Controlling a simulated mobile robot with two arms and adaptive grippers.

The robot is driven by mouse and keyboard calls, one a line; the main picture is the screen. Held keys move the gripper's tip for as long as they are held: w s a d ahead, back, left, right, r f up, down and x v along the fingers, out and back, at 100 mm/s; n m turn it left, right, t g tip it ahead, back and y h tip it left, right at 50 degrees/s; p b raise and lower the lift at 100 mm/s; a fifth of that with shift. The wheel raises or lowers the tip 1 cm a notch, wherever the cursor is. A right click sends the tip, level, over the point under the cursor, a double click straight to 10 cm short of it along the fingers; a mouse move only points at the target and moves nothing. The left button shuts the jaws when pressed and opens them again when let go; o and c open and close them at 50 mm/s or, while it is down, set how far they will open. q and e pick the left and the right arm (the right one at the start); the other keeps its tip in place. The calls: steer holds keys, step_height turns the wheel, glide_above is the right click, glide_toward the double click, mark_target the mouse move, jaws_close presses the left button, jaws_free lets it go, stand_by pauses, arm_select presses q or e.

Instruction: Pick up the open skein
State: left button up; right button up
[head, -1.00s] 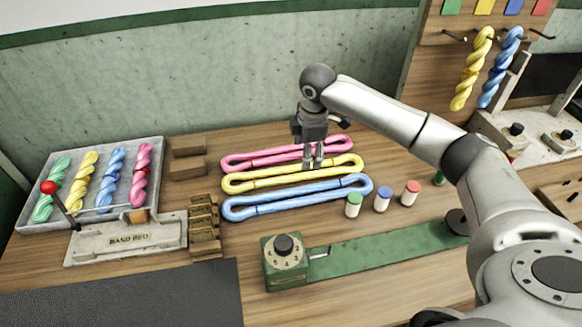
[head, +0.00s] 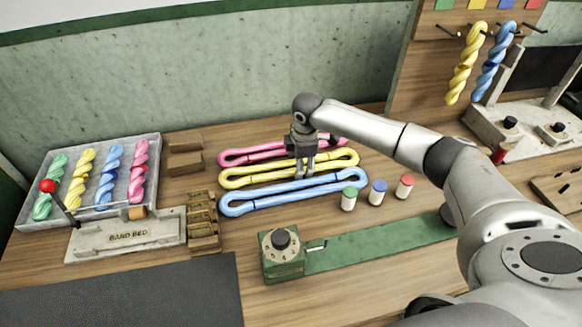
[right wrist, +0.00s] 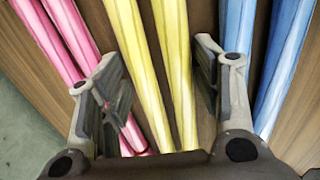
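Three open skeins lie side by side on the wooden bench: pink (head: 237,157) at the back, yellow (head: 240,181) in the middle and blue (head: 285,193) in front. My right gripper (head: 304,172) points down at the yellow skein. In the right wrist view, the gripper (right wrist: 163,70) is open, with both strands of the yellow skein (right wrist: 170,60) running between its fingers. The pink skein (right wrist: 60,30) is by the left finger and the blue skein (right wrist: 262,60) is outside the right one. Contact with yellow cannot be told. My left gripper is not in view.
Green-, blue- and red-capped jars (head: 377,192) stand right of the skeins. A green device with a dial (head: 283,255) is in front. A grey tray (head: 30,222) of twisted skeins, the band bed (head: 130,240) and wooden blocks (head: 184,165) stand left.

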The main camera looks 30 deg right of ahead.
steer(key=c, duration=0.6)
steer(key=shift+o, duration=0.2)
steer(key=shift+r, duration=0.2)
